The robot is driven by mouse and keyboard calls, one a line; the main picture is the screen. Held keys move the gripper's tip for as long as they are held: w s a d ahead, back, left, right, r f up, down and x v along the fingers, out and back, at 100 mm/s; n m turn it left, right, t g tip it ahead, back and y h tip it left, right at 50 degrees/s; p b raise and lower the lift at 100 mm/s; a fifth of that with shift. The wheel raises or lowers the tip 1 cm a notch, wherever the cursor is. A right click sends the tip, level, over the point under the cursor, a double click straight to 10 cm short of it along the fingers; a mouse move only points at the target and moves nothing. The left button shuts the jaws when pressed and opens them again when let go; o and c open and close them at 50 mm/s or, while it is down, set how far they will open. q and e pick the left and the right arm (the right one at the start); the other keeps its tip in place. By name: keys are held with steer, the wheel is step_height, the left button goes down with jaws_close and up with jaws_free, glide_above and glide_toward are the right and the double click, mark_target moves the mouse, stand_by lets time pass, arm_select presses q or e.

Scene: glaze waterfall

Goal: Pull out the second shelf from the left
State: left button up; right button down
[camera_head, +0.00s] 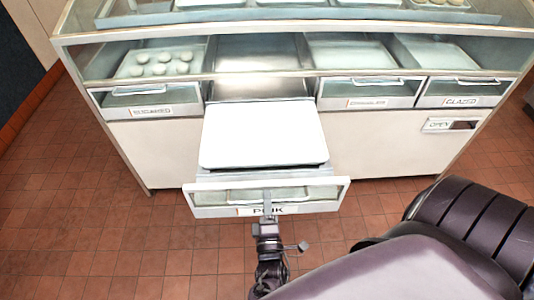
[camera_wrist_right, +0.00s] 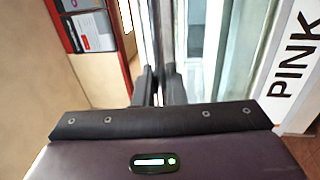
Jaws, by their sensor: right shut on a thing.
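The second shelf from the left (camera_head: 264,135) is a white tray drawer that stands out from the glass display case. Its glass front (camera_head: 300,193) carries a label reading "PINK" (camera_head: 283,210), which also shows on edge in the right wrist view (camera_wrist_right: 291,70). My right gripper (camera_head: 267,205) is at the middle of that drawer front, shut on its handle. In the right wrist view its fingers (camera_wrist_right: 158,85) close on a thin upright bar. The handle is mostly hidden by the gripper. My left gripper is not in view.
The other drawers, with the left one (camera_head: 150,103), the "GLAZED" one (camera_head: 455,95) and the one between (camera_head: 365,95), sit flush in the case (camera_head: 385,140). Several round pastries (camera_head: 160,65) lie at left. Tiled floor (camera_head: 90,220) is open in front.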

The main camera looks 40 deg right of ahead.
steer(key=c, duration=1.6)
jaws_free()
steer(key=b+v, duration=0.2)
steer(key=v, duration=0.5)
steer(key=shift+s+a, duration=0.2)
steer(key=shift+s, duration=0.15)
